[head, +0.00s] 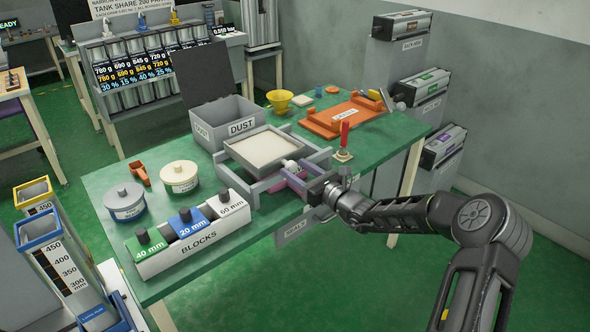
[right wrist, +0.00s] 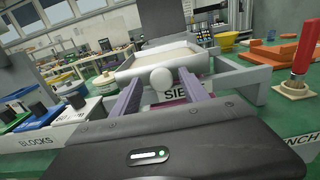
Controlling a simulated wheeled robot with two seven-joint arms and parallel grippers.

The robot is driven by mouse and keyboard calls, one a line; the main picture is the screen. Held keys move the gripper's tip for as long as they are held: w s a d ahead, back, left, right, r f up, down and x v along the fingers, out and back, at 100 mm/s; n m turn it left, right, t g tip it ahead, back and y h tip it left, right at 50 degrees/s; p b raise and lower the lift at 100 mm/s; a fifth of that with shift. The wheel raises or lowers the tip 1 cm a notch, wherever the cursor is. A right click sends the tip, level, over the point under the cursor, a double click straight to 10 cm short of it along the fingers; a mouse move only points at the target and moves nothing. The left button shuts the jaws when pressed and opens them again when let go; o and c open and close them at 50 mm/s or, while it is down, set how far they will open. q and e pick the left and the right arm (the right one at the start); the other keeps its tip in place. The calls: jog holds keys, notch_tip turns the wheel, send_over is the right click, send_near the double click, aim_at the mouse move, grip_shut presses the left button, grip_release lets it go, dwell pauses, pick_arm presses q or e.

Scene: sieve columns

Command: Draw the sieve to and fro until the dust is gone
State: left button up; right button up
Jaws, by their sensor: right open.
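The sieve (head: 262,152) is a shallow square tray with a pale bed in it, resting on a grey frame (head: 232,170) on the green table. It also shows in the right wrist view (right wrist: 165,62), with a round white knob (right wrist: 162,79) on its near side. My right gripper (head: 296,172) is at the sieve's near right side. In the right wrist view its two purple fingers (right wrist: 161,84) stand apart, one on each side of the knob, with gaps showing. A grey box labelled DUST (head: 241,127) stands behind the sieve. My left gripper is not in view.
A block holder (head: 190,250) with several knobbed blocks and two lidded tubs (head: 179,177) stand left of the sieve. A red-handled tool (head: 344,140) stands close right of my gripper. An orange tray (head: 343,117) and yellow funnel (head: 280,101) lie behind.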

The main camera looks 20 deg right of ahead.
jog(key=v, duration=0.6)
jog(key=shift+s, duration=0.3)
jog(key=shift+d, duration=0.15)
jog(key=b, duration=0.6)
jog(key=shift+x, duration=3.95)
